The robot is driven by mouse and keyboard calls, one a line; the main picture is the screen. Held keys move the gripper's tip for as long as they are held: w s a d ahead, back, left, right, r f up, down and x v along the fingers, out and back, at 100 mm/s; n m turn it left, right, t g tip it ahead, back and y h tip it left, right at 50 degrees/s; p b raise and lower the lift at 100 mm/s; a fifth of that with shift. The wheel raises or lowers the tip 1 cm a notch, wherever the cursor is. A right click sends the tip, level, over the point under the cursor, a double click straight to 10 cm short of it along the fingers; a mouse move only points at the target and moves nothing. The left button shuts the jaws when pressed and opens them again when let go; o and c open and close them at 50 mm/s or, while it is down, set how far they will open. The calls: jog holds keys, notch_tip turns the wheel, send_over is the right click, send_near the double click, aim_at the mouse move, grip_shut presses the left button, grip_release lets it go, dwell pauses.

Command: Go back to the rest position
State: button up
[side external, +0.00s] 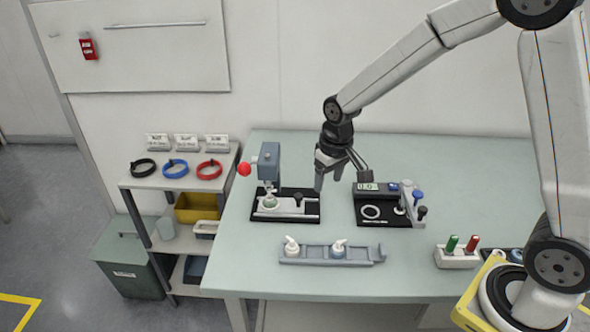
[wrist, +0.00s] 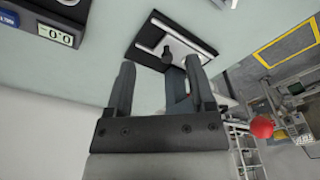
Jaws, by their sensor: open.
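My gripper (side external: 328,180) hangs above the table (side external: 420,150), between the press fixture and the gauge fixture, with its fingers pointing down. The wrist view shows its two dark fingers (wrist: 158,92) spread apart with nothing between them. The press fixture (side external: 268,165), with a red ball knob (side external: 244,169) and a black base, stands left of my gripper. A white round piece (side external: 270,202) sits under its head. In the wrist view the press base (wrist: 168,42) shows beyond the fingers, and the red knob (wrist: 262,128) is at the right.
A gauge fixture (side external: 375,215) with a small display (side external: 368,186) stands right of my gripper. A grey tray (side external: 310,256) with two white pieces lies in front. A block (side external: 457,257) holds green and red items. A shelf (side external: 160,180) with coloured rings stands left of the table.

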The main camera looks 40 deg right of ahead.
jog(key=s+t, duration=0.1)
jog(key=s, duration=1.2)
jog(key=shift+s+f+n, duration=0.2)
jog(key=shift+s+n, duration=0.1)
jog(key=shift+s, duration=0.1)
